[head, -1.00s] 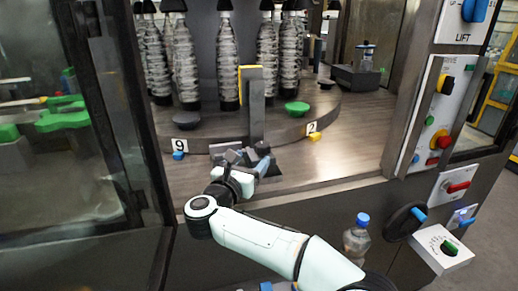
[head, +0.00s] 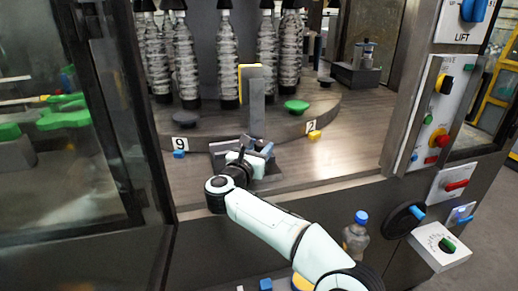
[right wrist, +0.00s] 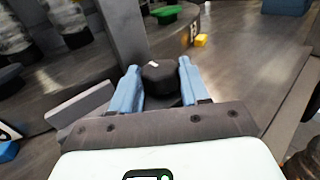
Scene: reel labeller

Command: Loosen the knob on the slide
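The black round knob (right wrist: 162,78) with a small white mark on top shows in the right wrist view, in front of a grey upright post (right wrist: 122,30). My right gripper (right wrist: 160,75) has its two blue fingers apart, one on each side of the knob; I cannot tell whether either touches it. In the head view my right gripper (head: 252,158) is at the grey slide block (head: 222,147) below the post, and it mostly hides the knob. My left gripper is in neither view.
Wrapped bottles (head: 228,65) stand on the round platform behind. A green disc (head: 296,106), a yellow block (head: 314,135) and a blue block (head: 179,154) sit nearby. A door frame (head: 130,110) bounds the left.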

